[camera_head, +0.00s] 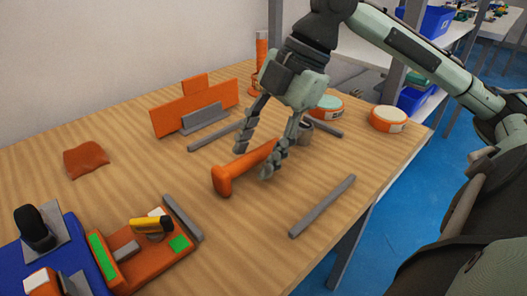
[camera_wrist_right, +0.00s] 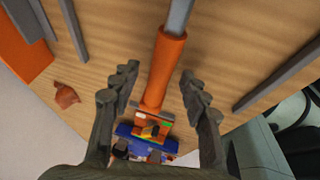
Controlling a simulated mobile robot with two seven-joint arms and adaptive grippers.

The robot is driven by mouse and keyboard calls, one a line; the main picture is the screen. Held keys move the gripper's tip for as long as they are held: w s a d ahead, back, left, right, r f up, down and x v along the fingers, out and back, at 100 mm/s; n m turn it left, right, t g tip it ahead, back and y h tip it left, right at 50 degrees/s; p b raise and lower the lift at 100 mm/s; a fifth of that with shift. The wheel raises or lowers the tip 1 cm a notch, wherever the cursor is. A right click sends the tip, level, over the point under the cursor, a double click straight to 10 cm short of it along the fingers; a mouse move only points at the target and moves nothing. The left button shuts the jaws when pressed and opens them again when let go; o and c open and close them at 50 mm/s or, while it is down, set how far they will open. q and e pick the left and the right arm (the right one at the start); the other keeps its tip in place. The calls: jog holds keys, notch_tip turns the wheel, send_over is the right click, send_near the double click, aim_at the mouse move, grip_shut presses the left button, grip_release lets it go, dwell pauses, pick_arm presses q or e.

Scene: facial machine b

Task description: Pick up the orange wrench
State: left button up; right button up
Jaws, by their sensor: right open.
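The orange wrench (camera_head: 229,178) lies on the wooden table; its handle has a thick, flanged near end. In the right wrist view the orange handle (camera_wrist_right: 161,65) runs between my fingers, with a grey metal shaft (camera_wrist_right: 181,14) leading off the top edge. In the head view its far part is hidden behind my gripper. My right gripper (camera_head: 256,161) is open, pointing down, with one finger on either side of the handle. In the right wrist view the open fingers (camera_wrist_right: 159,75) show gaps to the handle on both sides. My left gripper is not in view.
A grey bar (camera_head: 322,206) lies to the right, another (camera_head: 214,136) behind left. An orange stand (camera_head: 192,107) stands at the back. Round orange-rimmed containers (camera_head: 388,119) sit near the right edge. An orange fixture (camera_head: 145,250) is at front left, and an orange cloth-like piece (camera_head: 86,159) lies left.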

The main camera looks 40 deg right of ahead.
jog(key=shift+w+f, duration=0.1)
jog(key=shift+f, duration=0.3)
dwell(0.4)
grip_shut()
dwell(0.4)
